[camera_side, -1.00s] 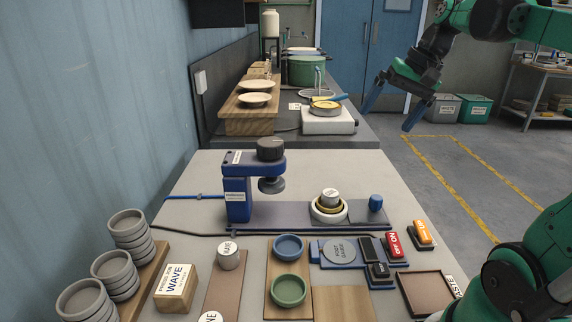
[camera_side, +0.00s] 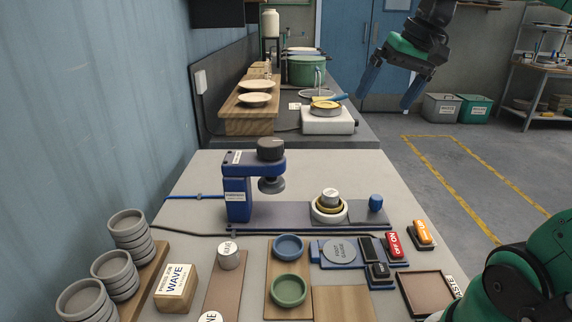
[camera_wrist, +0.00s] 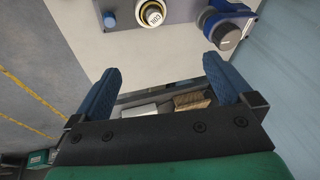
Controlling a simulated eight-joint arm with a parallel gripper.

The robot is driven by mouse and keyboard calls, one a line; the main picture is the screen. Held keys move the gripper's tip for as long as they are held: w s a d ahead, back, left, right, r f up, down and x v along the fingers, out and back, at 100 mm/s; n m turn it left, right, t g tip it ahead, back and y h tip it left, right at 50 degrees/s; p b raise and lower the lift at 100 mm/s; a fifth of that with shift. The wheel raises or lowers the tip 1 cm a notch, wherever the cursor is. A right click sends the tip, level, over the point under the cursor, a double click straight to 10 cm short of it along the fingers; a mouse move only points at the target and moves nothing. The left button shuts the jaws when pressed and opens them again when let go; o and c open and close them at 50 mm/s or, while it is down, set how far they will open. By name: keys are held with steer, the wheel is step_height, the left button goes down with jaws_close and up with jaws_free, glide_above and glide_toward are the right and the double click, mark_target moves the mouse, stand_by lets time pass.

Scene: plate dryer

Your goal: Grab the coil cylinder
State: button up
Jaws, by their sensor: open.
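The coil cylinder (camera_side: 330,194) is a short silver cylinder with a label on top. It stands upright in a brass and white ring on the blue base of the press. In the wrist view the coil cylinder (camera_wrist: 152,14) shows at the top, its lettering partly readable. My gripper (camera_side: 389,92) hangs high in the air, behind and to the right of the work table in the side view, with its blue fingers pointing down. In the wrist view my gripper (camera_wrist: 161,70) has its fingers spread with nothing between them, well apart from the cylinder.
The blue press (camera_side: 238,190) with a black knob stands left of the cylinder. A small blue knob (camera_side: 376,201) is close on its right. A silver cylinder (camera_side: 229,256) stands on a brown board in front. Stacked grey dishes (camera_side: 130,228) are at left. A white scale (camera_side: 328,122) is behind.

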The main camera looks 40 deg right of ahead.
steer(key=w+a+f+n+t, duration=0.1)
steer(key=w+a+f+n, duration=0.1)
steer(key=a+f, duration=0.5)
steer(key=shift+f+n+h, duration=0.2)
steer(key=shift+n+h, duration=0.1)
steer(key=shift+n, duration=0.5)
steer(key=a+f+n, duration=0.1)
steer(key=a+f, duration=0.1)
steer(key=a+f+n+t, duration=0.1)
steer(key=a+f, duration=0.1)
steer(key=f, duration=0.1)
steer(key=s+a+f+n, duration=0.1)
steer(key=a+f, duration=0.1)
steer(key=shift+a+f+t, duration=0.2)
steer(key=shift+a+t, duration=0.2)
steer(key=shift+c, duration=1.1)
